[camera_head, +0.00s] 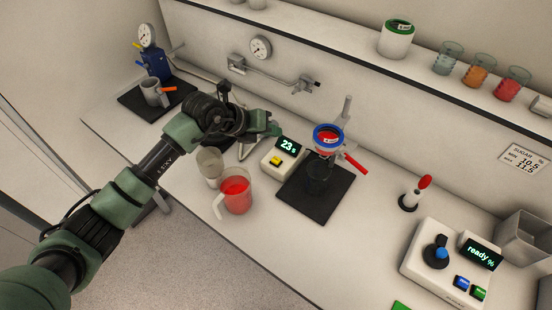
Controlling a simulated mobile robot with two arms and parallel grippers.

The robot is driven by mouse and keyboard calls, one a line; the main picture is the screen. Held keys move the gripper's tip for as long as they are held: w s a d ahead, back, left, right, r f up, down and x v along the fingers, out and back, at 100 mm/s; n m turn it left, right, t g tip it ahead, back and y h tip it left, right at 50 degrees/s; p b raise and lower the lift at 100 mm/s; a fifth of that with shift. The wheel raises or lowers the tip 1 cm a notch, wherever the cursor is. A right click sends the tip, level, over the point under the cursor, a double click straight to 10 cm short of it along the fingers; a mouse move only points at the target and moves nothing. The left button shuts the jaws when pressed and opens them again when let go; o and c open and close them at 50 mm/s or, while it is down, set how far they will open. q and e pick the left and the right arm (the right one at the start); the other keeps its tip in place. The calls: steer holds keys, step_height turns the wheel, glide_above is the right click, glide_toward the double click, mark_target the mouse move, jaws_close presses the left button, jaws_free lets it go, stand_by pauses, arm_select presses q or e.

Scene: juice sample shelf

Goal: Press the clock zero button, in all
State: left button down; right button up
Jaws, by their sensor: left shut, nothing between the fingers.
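The clock (290,164) is a pale box on the counter with a dark display (288,145) that reads "23 s" in green. Its yellow button (276,161) is on the front left of its top and shows uncovered. My left arm reaches in from the left over the counter. My left gripper (274,131) is shut and empty, just behind the clock's display in the picture. I cannot tell its height above the counter. My right gripper is not in view.
A jug of red liquid (236,196) and a clear cup (209,165) stand left of the clock. A stand with a red-filled funnel (327,138) on a black mat (318,213) is at right. A device reading "ready %" (440,268) sits farther right.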

mark_target(273, 161)
arm_select(q)
steer(key=shift+f, duration=0.15)
step_height(273, 161, down, 8)
steer(key=b, duration=0.6)
steer(key=shift+f, duration=0.25)
stand_by(1.5)
steer(key=shift+f+b, duration=0.4)
steer(key=shift+b, duration=0.05)
steer(key=shift+f+b, duration=0.4)
steer(key=shift+f, duration=0.1)
stand_by(0.5)
stand_by(0.3)
steer(key=shift+r+p, duration=0.75)
steer(key=shift+r, duration=0.15)
steer(key=shift+r, duration=0.1)
